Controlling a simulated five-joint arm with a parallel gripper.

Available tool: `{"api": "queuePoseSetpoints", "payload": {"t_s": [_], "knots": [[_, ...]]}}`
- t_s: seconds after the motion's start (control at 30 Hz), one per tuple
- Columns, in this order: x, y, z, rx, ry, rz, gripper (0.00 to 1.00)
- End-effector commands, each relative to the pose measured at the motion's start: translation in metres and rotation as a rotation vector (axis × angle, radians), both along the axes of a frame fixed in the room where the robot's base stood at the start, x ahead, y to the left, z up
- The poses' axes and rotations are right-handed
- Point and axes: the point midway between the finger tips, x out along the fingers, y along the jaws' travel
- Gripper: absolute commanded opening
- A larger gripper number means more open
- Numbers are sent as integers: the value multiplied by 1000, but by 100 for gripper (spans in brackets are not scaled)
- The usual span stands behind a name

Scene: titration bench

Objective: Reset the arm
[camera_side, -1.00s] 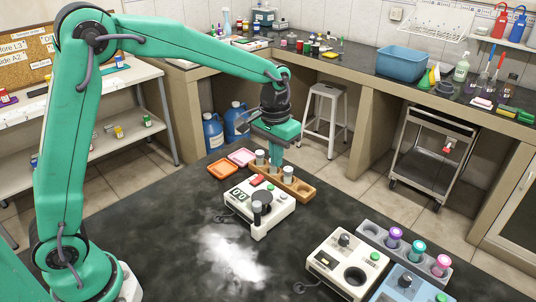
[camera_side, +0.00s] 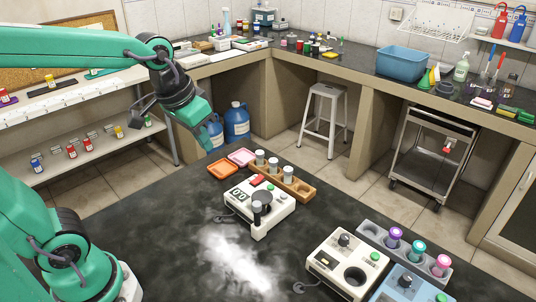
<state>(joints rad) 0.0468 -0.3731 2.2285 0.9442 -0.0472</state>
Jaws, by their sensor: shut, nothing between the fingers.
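My gripper (camera_side: 207,144) is raised at the left, above the far-left part of the dark bench and apart from everything on it. It is shut and empty. My green arm (camera_side: 90,45) reaches in from the left edge, nearly level. A wooden rack (camera_side: 292,186) with several grey-capped vials stands near the back of the bench.
Orange (camera_side: 222,168) and pink (camera_side: 241,157) trays lie left of the rack. A second white device (camera_side: 345,262), a grey rack with coloured caps (camera_side: 406,250) and a blue device (camera_side: 408,284) stand at front right. The bench's left part (camera_side: 160,215) is clear.

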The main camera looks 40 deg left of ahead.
Motion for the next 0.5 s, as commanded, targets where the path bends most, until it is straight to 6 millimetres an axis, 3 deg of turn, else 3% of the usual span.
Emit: {"api": "queuePoseSetpoints", "payload": {"t_s": [0.3,0.5], "knots": [[-53,10,-2,8,-96,3,0],[-73,13,-8,13,-137,4,0]]}}
